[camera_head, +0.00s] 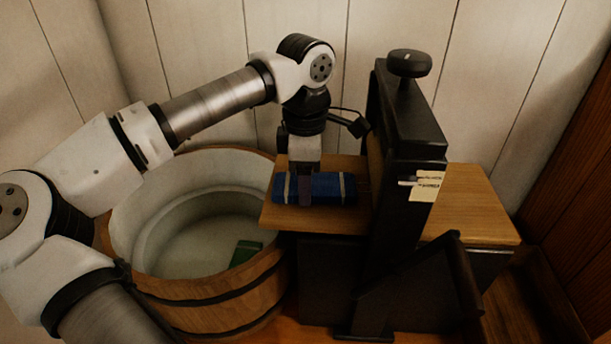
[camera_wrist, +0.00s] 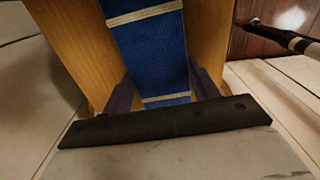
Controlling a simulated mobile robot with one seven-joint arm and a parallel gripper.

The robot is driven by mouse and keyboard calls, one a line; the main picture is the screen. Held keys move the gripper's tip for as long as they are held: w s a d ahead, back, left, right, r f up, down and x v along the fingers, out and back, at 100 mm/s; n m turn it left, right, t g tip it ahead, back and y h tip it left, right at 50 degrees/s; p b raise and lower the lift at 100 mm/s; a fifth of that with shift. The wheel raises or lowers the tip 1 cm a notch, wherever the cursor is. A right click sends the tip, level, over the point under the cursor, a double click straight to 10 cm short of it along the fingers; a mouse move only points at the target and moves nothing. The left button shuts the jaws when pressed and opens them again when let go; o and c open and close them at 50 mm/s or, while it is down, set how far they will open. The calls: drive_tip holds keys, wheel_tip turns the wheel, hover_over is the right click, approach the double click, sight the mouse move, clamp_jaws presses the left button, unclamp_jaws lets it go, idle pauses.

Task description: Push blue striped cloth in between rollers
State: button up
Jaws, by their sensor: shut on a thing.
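The blue striped cloth (camera_head: 330,188) is a folded strip with pale bands. It lies on the wooden board on the left side of the black roller press (camera_head: 405,150). My gripper (camera_head: 305,190) points down over the cloth and is shut on it near its left part. In the wrist view the cloth (camera_wrist: 152,50) runs away between my two dark fingers (camera_wrist: 165,90), along the board. The cloth's right end is close to the press's dark frame. The rollers are hidden inside the frame.
A wooden tub (camera_head: 215,290) with a pale inside stands at the left, with a green thing (camera_head: 245,252) in it. A second wooden board (camera_head: 470,205) extends right of the press. A black knob (camera_head: 409,63) tops the press, and a dark crank-like part (camera_head: 465,275) is in front.

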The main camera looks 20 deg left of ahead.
sight(339, 188)
drive_tip(key=shift+w+d, duration=0.15)
drive_tip(key=shift+d, duration=0.3)
drive_tip(key=shift+w+d, duration=0.1)
drive_tip(key=shift+d, duration=0.4)
drive_tip(key=shift+w+d, duration=0.1)
drive_tip(key=shift+d, duration=0.2)
drive_tip(key=shift+r, duration=0.1)
drive_tip(key=o, duration=1.2)
drive_tip(key=shift+c, duration=0.2)
drive_tip(key=shift+d, duration=0.1)
